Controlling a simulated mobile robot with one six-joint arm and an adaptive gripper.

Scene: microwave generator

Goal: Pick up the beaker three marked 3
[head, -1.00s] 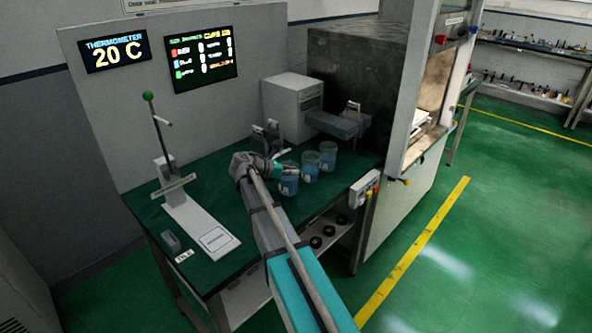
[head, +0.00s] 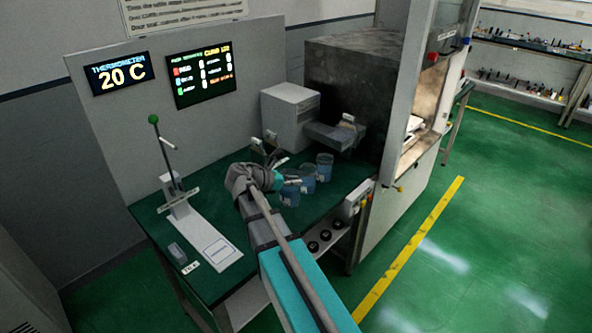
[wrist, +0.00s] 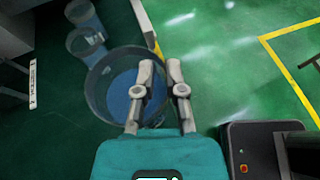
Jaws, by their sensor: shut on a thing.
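Three clear beakers with blue liquid stand in a slanting row on the green bench top: a near one (head: 289,196), a middle one (head: 308,183) and a far one (head: 324,168). Their number marks are too small to read. My gripper (head: 277,181) is at the near beaker. In the wrist view my gripper (wrist: 160,75) is shut on the wall of the near beaker (wrist: 97,88), one finger inside the rim and the other outside. The middle beaker (wrist: 82,44) and the far beaker (wrist: 80,12) show beyond it.
A grey box-shaped device (head: 290,115) and a small grey unit (head: 333,134) stand behind the beakers. A stand with a green knob (head: 153,119) is at the left. A control box (head: 356,197) is at the bench's right edge. The green floor at right is open.

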